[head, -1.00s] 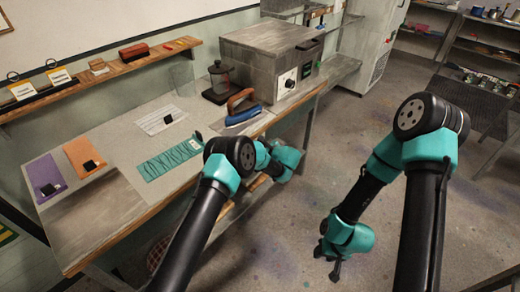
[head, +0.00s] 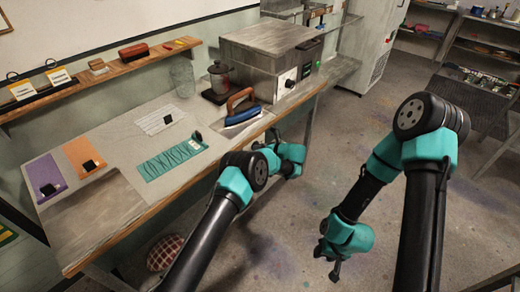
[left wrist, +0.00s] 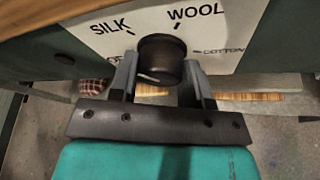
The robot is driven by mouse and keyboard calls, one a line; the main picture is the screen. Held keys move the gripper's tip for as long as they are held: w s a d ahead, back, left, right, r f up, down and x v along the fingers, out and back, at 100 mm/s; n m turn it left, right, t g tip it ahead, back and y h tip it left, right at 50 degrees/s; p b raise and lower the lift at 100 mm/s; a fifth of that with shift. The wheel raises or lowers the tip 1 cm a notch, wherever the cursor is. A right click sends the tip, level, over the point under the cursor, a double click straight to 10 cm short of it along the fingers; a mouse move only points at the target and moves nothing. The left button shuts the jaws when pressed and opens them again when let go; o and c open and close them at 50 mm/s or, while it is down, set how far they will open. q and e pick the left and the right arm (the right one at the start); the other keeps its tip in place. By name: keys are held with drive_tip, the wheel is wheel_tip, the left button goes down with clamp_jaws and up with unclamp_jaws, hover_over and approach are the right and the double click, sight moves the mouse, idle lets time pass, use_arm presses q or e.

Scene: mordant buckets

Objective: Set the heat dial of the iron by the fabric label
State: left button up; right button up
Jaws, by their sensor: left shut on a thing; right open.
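The blue iron (head: 241,117) with a brown handle rests near the table's front edge. In the left wrist view a round black dial (left wrist: 161,58) sits on a pale panel (left wrist: 232,35) marked SILK, WOOL and COTTON; another word at left is partly covered. A pale mark shows low on the dial's left side. My left gripper (left wrist: 160,82) is shut on the dial, one finger on each side. The teal patterned fabric (head: 166,160) lies on the table with a small white label (head: 194,144), too small to read. My right gripper (head: 336,272) is open and empty above the floor.
A grey box with a knob (head: 270,55) and a dark-based glass pot (head: 219,80) stand behind the iron.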

idle(0.4)
use_arm(q)
drive_tip(key=o, duration=0.9)
drive_tip(key=shift+d, duration=0.1)
drive_tip(key=v, duration=1.7)
drive_tip(key=shift+d, duration=0.1)
